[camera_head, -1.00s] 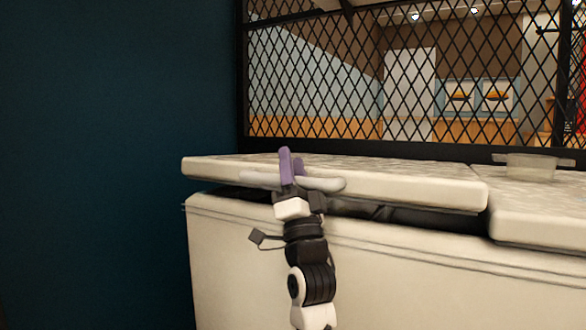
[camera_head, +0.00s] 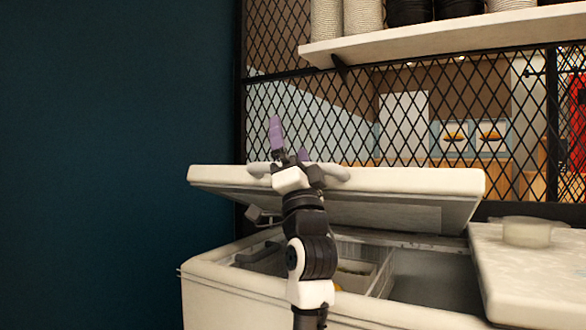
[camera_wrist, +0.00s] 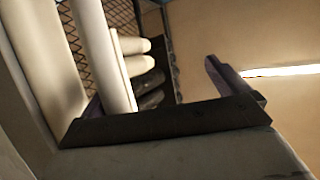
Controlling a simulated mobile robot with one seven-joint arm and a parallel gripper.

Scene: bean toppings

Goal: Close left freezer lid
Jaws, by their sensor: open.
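The left freezer lid (camera_head: 410,181) is white and stands raised at an angle, with a clear gap above the freezer body (camera_head: 215,291). Its pale handle (camera_head: 332,172) runs along the front edge. My gripper (camera_head: 289,146) is at this handle, fingers pointing up, one purple finger rising above the lid edge. In the wrist view my gripper (camera_wrist: 168,95) has its fingers wide apart. A pale bar (camera_wrist: 103,55) runs beside the left finger there; I cannot tell whether they touch. My wrist hides the middle of the handle.
The right freezer lid (camera_head: 545,268) lies flat, with a clear round container (camera_head: 533,231) on it. A white basket (camera_head: 380,275) shows inside the open freezer. A shelf (camera_head: 440,40) with stacked cups hangs above, before a black mesh. A dark blue wall (camera_head: 110,160) is at left.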

